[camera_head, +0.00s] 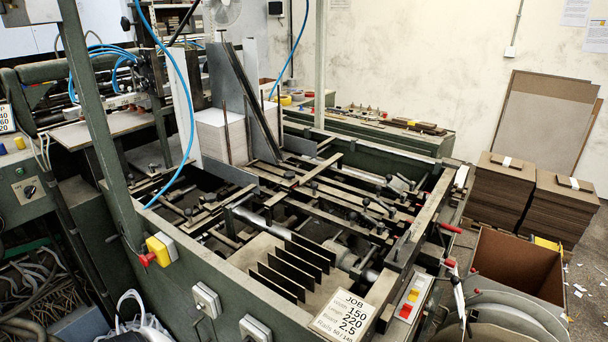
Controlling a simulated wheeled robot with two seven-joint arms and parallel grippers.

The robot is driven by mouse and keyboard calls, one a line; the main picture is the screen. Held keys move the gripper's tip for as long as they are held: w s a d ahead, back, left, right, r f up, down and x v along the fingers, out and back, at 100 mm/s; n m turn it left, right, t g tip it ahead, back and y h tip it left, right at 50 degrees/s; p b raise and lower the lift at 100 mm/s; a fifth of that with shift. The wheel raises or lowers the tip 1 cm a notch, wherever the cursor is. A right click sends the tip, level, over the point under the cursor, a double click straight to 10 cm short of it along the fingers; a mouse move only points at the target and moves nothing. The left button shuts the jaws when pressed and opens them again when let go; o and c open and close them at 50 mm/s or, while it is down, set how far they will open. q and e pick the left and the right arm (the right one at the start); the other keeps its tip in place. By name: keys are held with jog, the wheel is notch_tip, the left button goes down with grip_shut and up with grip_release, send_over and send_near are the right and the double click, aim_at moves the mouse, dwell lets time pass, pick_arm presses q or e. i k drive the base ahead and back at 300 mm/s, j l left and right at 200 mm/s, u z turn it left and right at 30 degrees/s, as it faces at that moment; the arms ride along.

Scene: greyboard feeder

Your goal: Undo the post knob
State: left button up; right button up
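No gripper of mine shows in the head view. Several knobs are in sight, and I cannot tell for certain which is the post knob. Small black knobs (366,203) sit on the bars inside the feeder bed. Red-tipped handles (450,228) stand out at the bed's right side. Whether any knob is tight or loose does not show.
A stack of white board (220,135) stands in the feeder behind slanted dark guides. A job card (345,313) reading 150, 220, 2.5 is on the front edge. Stacks of brown board (500,190) and an open brown box (520,263) stand at right. Blue hoses hang at left.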

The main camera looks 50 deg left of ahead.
aim_at(290, 176)
jog(key=u, duration=1.45)
jog(key=k+j+u, duration=0.2)
jog(key=j+u, duration=0.2)
jog(key=i+j, duration=0.05)
jog(key=j, duration=0.05)
